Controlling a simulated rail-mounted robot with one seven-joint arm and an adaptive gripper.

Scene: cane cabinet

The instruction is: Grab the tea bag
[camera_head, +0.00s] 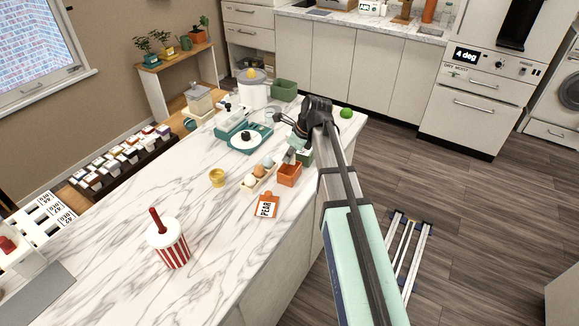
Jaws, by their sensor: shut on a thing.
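My gripper (283,119) is at the end of my arm, over the far right part of the marble counter (205,285). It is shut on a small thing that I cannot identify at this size. An orange open box (289,174) and a dark green box (305,156) stand just below and in front of it, near the counter's right edge. I cannot make out a tea bag for certain; the boxes' contents are too small to tell, and my arm hides part of this area.
A striped cup with a red straw (169,246) stands at the front left.

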